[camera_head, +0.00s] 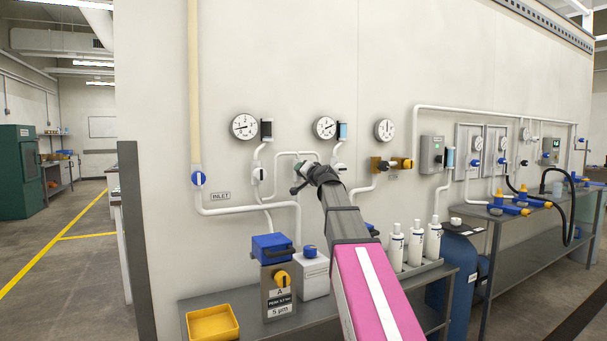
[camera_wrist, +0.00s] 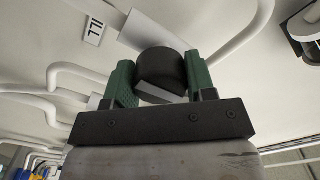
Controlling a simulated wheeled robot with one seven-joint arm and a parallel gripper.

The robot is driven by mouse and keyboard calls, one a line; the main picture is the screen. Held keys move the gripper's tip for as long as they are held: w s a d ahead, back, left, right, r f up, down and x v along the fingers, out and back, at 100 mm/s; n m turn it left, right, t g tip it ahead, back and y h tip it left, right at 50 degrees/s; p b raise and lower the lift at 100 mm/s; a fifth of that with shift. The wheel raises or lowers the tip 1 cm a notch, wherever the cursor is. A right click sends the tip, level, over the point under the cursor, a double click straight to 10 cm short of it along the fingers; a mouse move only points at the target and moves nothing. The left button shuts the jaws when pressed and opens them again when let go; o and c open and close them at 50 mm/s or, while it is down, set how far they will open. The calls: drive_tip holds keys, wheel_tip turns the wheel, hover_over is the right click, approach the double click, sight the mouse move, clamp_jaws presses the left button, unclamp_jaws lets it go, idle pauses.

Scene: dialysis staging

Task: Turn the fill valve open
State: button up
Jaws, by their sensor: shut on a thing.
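The fill valve's black knob (camera_wrist: 160,66) sits between the two green fingers of my gripper (camera_wrist: 160,84) in the wrist view, which are shut on it from both sides. A pale, flat piece shows just under the knob. A small label plate (camera_wrist: 94,31) beside it reads partly "ILL". In the head view my gripper (camera_head: 303,175) is at the wall piping, and my wrist and arm hide most of the valve. How far the knob is turned cannot be told.
White pipes (camera_head: 250,210) run along the wall around the valve, with round gauges (camera_head: 325,128) above. A yellow-handled valve (camera_head: 385,164) is to the right. Below, a bench (camera_head: 200,306) holds a blue-topped unit (camera_head: 272,248), a yellow tray (camera_head: 212,323) and white bottles (camera_head: 397,246).

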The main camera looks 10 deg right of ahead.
drive_tip(key=shift+f, duration=0.1)
idle(0.3)
drive_tip(key=o, duration=0.9)
drive_tip(key=v, duration=1)
drive_tip(key=shift+s+d, duration=0.15)
drive_tip(key=shift+s, duration=0.25)
